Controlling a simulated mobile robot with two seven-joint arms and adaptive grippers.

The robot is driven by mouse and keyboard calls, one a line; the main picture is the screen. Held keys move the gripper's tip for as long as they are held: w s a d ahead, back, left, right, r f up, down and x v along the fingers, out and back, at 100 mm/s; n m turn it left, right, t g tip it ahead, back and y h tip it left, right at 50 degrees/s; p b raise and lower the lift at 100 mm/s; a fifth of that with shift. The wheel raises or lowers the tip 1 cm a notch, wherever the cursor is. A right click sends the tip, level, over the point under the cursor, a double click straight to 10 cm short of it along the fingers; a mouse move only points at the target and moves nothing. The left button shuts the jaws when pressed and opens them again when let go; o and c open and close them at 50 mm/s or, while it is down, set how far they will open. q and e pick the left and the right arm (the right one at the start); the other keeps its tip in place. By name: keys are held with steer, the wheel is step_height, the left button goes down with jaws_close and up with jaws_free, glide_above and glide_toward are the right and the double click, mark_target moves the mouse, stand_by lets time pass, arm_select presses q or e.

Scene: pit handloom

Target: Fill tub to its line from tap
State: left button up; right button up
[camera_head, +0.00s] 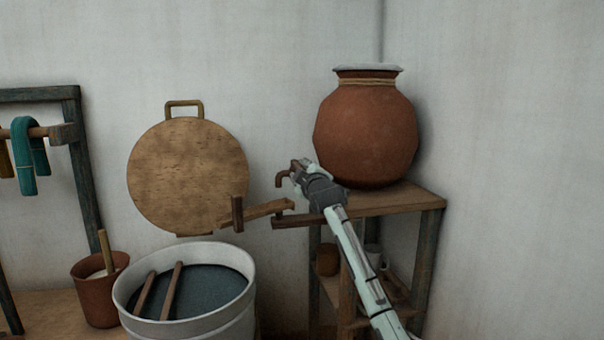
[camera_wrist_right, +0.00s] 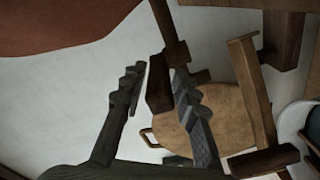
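The tub (camera_head: 185,325) is a white round vessel at the lower left centre, holding dark blue liquid (camera_head: 212,284); I cannot make out a line. A reddish clay pot (camera_head: 366,130) stands on a wooden stand. The brown tap (camera_head: 281,179) has its bent spout out to the left of the pot; no stream shows. My right gripper (camera_head: 300,168) is at the tap. In the right wrist view its fingers (camera_wrist_right: 160,88) are apart, with a brown tap part (camera_wrist_right: 158,92) between them, closer to the right finger; contact is unclear. My left gripper is out of view.
A wooden arm with an upright block (camera_head: 238,214) juts from the stand (camera_head: 425,203) near the tub's rim. A round board (camera_head: 185,165) hangs behind. A brown pot (camera_head: 95,298) stands left.

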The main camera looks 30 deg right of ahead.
steer(key=v, duration=1.2)
steer(key=s+a+f+m+g+y, duration=0.1)
steer(key=s+a+f+g, duration=0.15)
steer(key=f, duration=0.95)
steer(key=s+a+f+g+y, duration=0.1)
steer(key=s+a+f+g, duration=0.15)
steer(key=f, duration=1.05)
steer(key=s+a+f+m+g+y, duration=0.1)
steer(key=s+a+f+g, duration=0.15)
steer(key=f, duration=0.95)
steer(key=s+a+f+m+g+y, duration=0.1)
steer(key=s+a+f+g, duration=0.2)
steer(key=s+f, duration=1.1)
steer(key=s+a+f+m+g+y, duration=0.1)
steer(key=s+a+f+g, duration=0.3)
steer(key=s+f, duration=1.1)
steer(key=s+a+m, duration=0.1)
steer(key=s+a, duration=0.2)
steer(key=shift+s+f, duration=0.25)
steer(key=shift+s, duration=0.1)
